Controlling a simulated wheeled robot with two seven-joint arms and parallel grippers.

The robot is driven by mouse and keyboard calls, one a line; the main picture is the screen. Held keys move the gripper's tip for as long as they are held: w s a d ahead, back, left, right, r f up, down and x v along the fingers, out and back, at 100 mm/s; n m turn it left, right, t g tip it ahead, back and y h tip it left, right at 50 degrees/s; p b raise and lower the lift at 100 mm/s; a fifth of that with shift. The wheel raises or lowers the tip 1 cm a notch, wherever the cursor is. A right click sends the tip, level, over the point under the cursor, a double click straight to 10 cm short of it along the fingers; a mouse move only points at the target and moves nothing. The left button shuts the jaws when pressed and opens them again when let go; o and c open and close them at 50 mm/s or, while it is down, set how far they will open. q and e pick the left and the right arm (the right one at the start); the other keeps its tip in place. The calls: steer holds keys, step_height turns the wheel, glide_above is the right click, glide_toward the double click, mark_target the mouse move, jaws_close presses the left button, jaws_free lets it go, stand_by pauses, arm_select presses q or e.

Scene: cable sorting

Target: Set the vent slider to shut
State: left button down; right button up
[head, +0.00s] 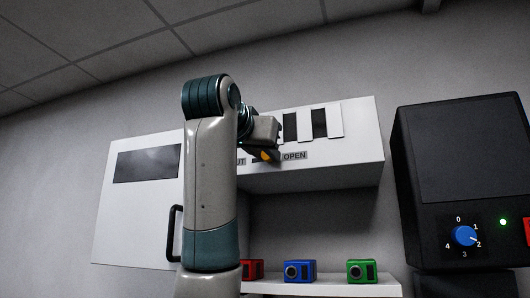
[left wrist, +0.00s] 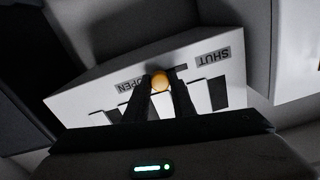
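In the left wrist view the knob (left wrist: 160,81) sits closer to OPEN (left wrist: 130,85) than to SHUT (left wrist: 213,57). My left gripper (head: 264,151) is at the knob; in the left wrist view its fingers (left wrist: 162,84) lie close against both sides of it. Dark vent openings (head: 319,123) show between white slats. My right gripper is not in view.
Red, blue (head: 300,271) and green (head: 361,271) blocks stand on a white shelf (head: 330,288) below the hood. A black box (head: 460,150) with a blue dial (head: 464,236) stands at the right. A white cabinet door (head: 135,210) with a black handle is at left.

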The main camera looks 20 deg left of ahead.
arm_select(q)
steer(key=shift+a+b, duration=0.7)
steer(key=shift+a, duration=1.2)
steer(key=shift+d, duration=0.1)
steer(key=c, duration=1.5)
jaws_free()
steer(key=shift+a, duration=0.3)
steer(key=shift+d, duration=0.1)
